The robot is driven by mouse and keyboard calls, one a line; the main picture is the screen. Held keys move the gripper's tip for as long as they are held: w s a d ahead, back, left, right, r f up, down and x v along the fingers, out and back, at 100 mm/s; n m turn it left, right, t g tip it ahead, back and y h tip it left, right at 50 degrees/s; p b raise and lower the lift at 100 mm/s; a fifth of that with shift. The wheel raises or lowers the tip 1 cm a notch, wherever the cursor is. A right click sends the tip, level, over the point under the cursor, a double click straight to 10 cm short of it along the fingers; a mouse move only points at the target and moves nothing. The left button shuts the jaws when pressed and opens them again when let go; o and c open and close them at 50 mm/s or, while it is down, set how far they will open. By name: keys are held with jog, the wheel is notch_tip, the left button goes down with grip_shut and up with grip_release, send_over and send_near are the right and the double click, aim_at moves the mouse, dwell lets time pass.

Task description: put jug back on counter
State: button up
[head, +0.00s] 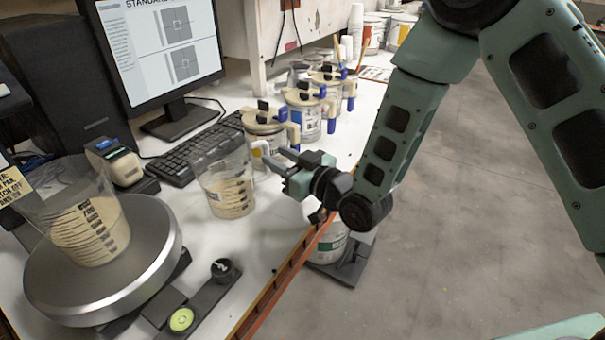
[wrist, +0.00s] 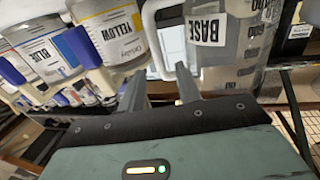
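A clear jug (head: 226,188) with beige liquid and dark measuring marks stands upright on the white counter (head: 205,260), left of my gripper (head: 274,156). In the wrist view the jug (wrist: 228,45) is at the upper right, with a BASE label and a pale handle near the fingertips. My gripper (wrist: 160,78) has its fingers apart, with the handle at or just beyond the gap. Contact cannot be told. A second clear jug (head: 85,230) with similar liquid stands on the round grey scale (head: 105,270) at the left.
Several colorant canisters (head: 268,132) with blue and beige parts stand in a row behind the jug. A keyboard (head: 185,155) and a monitor (head: 165,50) are at the back left. A bucket (head: 328,246) stands below the counter's front edge (head: 290,270).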

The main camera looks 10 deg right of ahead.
jog(key=s+d+g+h, duration=0.1)
jog(key=s, duration=0.2)
jog(key=s+d+f+g+h+b, duration=0.1)
jog(key=s, duration=0.1)
jog(key=s+d+g+h+b, duration=0.1)
jog(key=s+g, duration=0.1)
jog(key=s, duration=0.1)
jog(key=shift+s+f+n, duration=0.15)
jog(key=shift+s+n, duration=0.15)
jog(key=shift+n, duration=0.1)
jog(key=s+d+r+g+h, duration=0.1)
jog(key=s+d+g+h, duration=0.1)
jog(key=s, duration=0.5)
jog(key=s+d+r+m+g+h, duration=0.1)
jog(key=s+d+g+h, duration=0.2)
jog(key=s, duration=0.5)
jog(key=s+d+r+g+h, duration=0.1)
jog(key=s+d+g+h, duration=0.2)
jog(key=s, duration=0.4)
jog(key=shift+s+d+r+g, duration=0.2)
jog(key=shift+s+d+g, duration=0.05)
jog(key=shift+g, duration=0.55)
